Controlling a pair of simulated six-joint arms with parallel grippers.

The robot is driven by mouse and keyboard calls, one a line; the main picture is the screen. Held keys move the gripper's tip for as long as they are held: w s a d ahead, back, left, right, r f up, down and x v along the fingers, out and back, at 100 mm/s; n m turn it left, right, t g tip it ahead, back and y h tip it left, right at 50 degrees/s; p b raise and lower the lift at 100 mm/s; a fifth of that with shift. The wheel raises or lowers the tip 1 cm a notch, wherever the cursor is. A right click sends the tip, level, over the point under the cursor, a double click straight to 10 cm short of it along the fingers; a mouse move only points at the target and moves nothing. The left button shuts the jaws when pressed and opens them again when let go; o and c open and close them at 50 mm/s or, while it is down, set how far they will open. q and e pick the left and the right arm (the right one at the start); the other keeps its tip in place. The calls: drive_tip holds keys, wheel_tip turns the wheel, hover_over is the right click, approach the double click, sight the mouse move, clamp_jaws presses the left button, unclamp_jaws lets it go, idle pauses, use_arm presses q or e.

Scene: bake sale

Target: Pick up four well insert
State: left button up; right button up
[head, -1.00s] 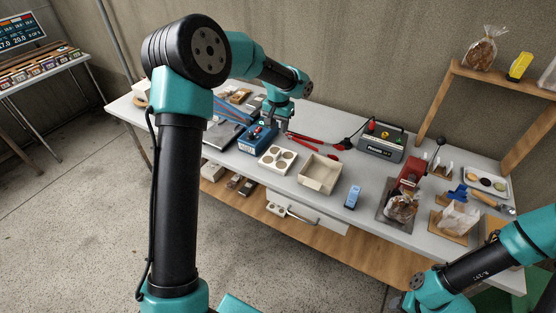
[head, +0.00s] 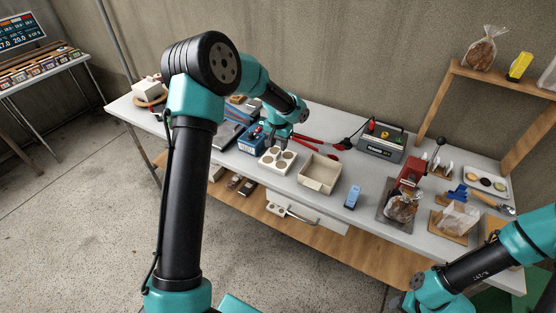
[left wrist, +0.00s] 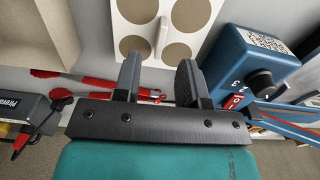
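The four well insert (head: 272,165) is a white square plate with four round wells, lying on the table left of a beige box. In the left wrist view the insert (left wrist: 151,10) is at the top centre, with brownish wells and a small upright tab in its middle. My left gripper (head: 280,146) is above the insert's back part in the head view. In the left wrist view its two dark fingers (left wrist: 160,75) stand apart with nothing between them, near the insert's edge. The right gripper is not in view; only my right arm shows.
A beige open box (head: 319,173) stands just right of the insert. A blue device with a dial (head: 250,139) stands close on the left. Red-handled tongs (head: 315,140) lie behind. A blue handheld item (head: 352,197) lies to the right.

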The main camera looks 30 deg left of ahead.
sight(278, 153)
use_arm(q)
drive_tip(key=shift+s+f, duration=0.15)
drive_tip(key=shift+f, duration=2.15)
drive_tip(key=shift+c, duration=0.4)
clamp_jaws()
